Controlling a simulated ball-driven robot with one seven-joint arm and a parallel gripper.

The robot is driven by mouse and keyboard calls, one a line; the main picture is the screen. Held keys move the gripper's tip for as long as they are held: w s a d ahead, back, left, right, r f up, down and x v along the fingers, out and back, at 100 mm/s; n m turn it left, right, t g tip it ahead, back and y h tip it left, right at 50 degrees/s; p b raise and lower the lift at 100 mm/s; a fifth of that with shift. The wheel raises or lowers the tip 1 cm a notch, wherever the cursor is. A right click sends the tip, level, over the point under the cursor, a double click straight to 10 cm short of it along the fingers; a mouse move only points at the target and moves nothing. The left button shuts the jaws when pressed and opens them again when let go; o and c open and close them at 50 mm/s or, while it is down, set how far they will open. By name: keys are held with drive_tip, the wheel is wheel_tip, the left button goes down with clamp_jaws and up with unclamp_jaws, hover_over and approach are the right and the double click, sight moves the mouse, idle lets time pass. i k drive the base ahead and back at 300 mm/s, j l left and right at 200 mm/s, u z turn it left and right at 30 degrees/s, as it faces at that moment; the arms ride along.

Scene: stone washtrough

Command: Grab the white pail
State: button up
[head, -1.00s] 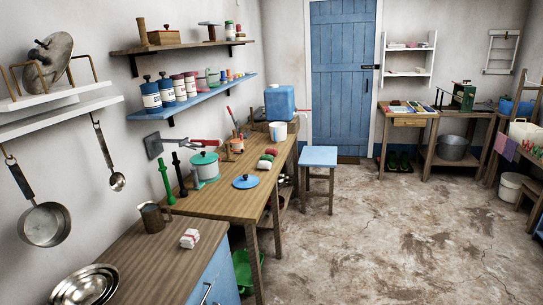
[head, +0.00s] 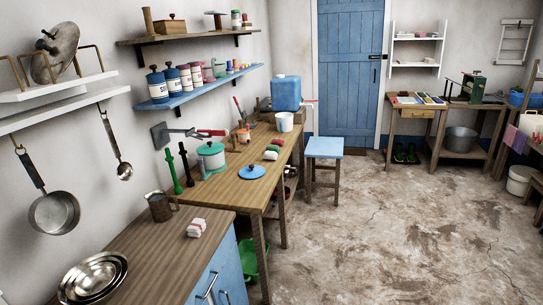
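A white pail (head: 521,180) stands on the floor at the far right, partly hidden by the rack at the picture's edge. A smaller white vessel (head: 285,122) stands on the far end of the wooden table, in front of a blue box; I cannot tell whether it is a pail or a cup. My gripper is not in view, so its distance to either is not shown.
A wooden table (head: 225,195) and blue-fronted counter (head: 165,245) run along the left wall. A blue-topped stool (head: 323,147) stands beyond the table. A workbench (head: 460,110) with a grey tub (head: 460,140) underneath stands at the back right. The middle floor (head: 390,230) is clear.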

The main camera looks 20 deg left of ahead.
sight(284, 120)
drive_tip(key=i+j, duration=0.1)
drive_tip(key=i, duration=0.85)
drive_tip(key=i+j+u, duration=0.15)
drive_tip(key=i, duration=1.75)
drive_tip(key=i+l+u, duration=0.15)
drive_tip(key=i, duration=1.75)
drive_tip(key=i+l+u, duration=0.1)
drive_tip(key=i+u, duration=0.35)
drive_tip(key=i+l+u, duration=0.25)
drive_tip(key=u, duration=0.2)
drive_tip(key=i+l+u, duration=0.75)
drive_tip(key=l+u, duration=0.15)
drive_tip(key=i+l+u, duration=0.15)
drive_tip(key=l+u, duration=0.35)
drive_tip(key=i+l+u, duration=0.1)
drive_tip(key=l+u, duration=0.35)
drive_tip(key=l, duration=0.25)
